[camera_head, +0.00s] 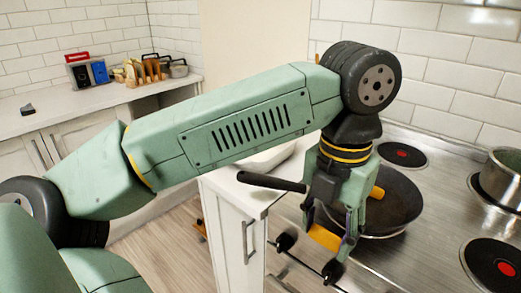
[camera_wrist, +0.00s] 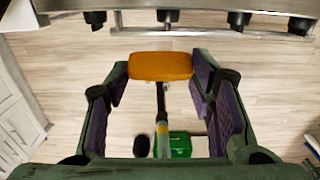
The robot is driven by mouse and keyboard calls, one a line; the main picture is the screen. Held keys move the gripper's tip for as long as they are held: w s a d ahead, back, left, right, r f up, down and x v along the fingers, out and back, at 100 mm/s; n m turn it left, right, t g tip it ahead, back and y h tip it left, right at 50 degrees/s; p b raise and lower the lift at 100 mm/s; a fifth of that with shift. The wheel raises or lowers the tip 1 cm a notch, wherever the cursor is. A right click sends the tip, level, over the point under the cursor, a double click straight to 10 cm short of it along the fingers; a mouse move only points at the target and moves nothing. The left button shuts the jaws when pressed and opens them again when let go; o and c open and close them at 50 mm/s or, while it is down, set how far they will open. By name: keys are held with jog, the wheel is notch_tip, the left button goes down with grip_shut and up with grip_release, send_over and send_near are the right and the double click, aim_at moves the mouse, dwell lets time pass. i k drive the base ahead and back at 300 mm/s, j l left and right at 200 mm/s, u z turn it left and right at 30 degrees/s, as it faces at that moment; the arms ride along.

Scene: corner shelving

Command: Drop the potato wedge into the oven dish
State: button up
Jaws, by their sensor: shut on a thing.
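My gripper (camera_head: 335,252) points down at the front edge of the stove. It is shut on the orange-yellow potato wedge (camera_head: 323,238), which shows between the fingertips. In the wrist view, the wedge (camera_wrist: 160,66) lies crosswise between the purple-padded fingers of my gripper (camera_wrist: 160,75), with wooden floor beneath. A low white thing (camera_head: 266,158) on the counter, left of the stove, is partly hidden by my arm; I cannot tell whether it is the oven dish. No dish shows below the wedge in the wrist view.
A dark frying pan (camera_head: 400,205) sits on the stove behind my gripper, its handle pointing left. A metal pot (camera_head: 502,178) stands at the right. Stove knobs (camera_wrist: 240,20) line the front edge. A green object (camera_wrist: 180,145) is low in the wrist view.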

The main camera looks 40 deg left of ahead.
aim_at(265, 157)
jog(key=i+j+u, duration=0.1)
jog(key=i+j, duration=0.15)
jog(key=j, duration=0.15)
jog(key=i+j+u, duration=0.1)
jog(key=i+j, duration=0.15)
jog(key=j, duration=0.15)
jog(key=i+j+u, duration=0.15)
jog(key=j, duration=0.25)
jog(key=i, duration=0.1)
